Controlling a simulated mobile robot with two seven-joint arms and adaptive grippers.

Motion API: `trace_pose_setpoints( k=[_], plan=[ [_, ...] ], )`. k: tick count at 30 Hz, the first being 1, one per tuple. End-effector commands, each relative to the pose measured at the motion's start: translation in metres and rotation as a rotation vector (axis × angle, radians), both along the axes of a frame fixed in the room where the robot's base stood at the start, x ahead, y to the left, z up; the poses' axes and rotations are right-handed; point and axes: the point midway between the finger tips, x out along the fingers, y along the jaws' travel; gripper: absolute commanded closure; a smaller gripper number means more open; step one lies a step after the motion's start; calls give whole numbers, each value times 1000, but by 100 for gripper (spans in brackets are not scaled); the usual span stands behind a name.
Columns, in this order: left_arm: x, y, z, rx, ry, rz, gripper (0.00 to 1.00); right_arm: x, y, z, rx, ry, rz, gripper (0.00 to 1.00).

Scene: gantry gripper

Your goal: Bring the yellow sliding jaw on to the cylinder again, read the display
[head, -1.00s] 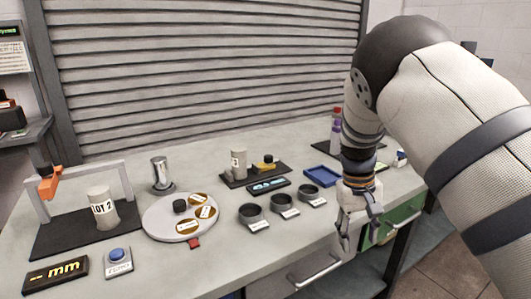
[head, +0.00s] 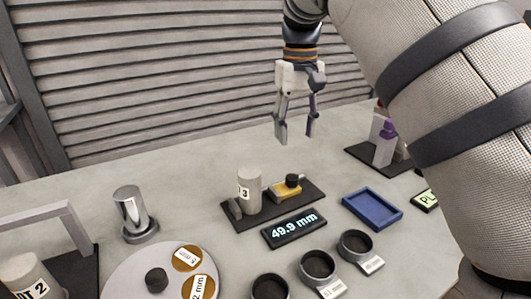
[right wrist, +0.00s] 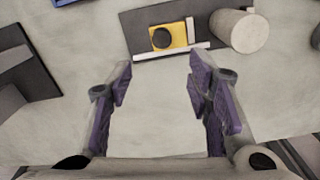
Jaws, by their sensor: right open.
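The yellow sliding jaw (head: 283,191), with a black knob, sits on a dark base (head: 228,214) to the right of the pale cylinder (head: 249,186) marked 3. In the right wrist view, the yellow jaw (right wrist: 182,36) and the cylinder (right wrist: 236,31) show a small gap between them. The display (head: 294,229) in front of the base reads 49.9 mm. My right gripper (head: 296,134) is open and empty, above the bench behind the jaw. Its spread fingers also show in the right wrist view (right wrist: 160,80), short of the base. My left gripper is out of view.
Several dark round cups, one of them (head: 317,268), stand in front of the display. A blue tray (head: 372,209) lies to the right. A round plate (head: 125,275) with brass discs and a metal post (head: 133,214) are at left. The bench behind the base is clear.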

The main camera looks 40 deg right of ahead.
Motion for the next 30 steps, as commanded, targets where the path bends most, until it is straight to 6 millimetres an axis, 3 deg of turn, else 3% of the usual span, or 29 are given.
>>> trace_pose_setpoints(
  k=[5, 12, 18, 29, 30],
  plan=[
    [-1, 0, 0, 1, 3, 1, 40, 0, 1, -7, 4, 1, 2, 54],
    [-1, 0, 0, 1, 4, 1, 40, -1, 1, -68, 3, 3, 1, 54],
    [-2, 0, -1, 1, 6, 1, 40, -1, 1, -106, 3, -1, 2, 54],
    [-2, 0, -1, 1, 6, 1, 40, -1, 1, -117, 3, -4, 1, 54],
    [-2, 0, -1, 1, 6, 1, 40, -1, 1, -117, 3, -4, 1, 58]
  ],
)
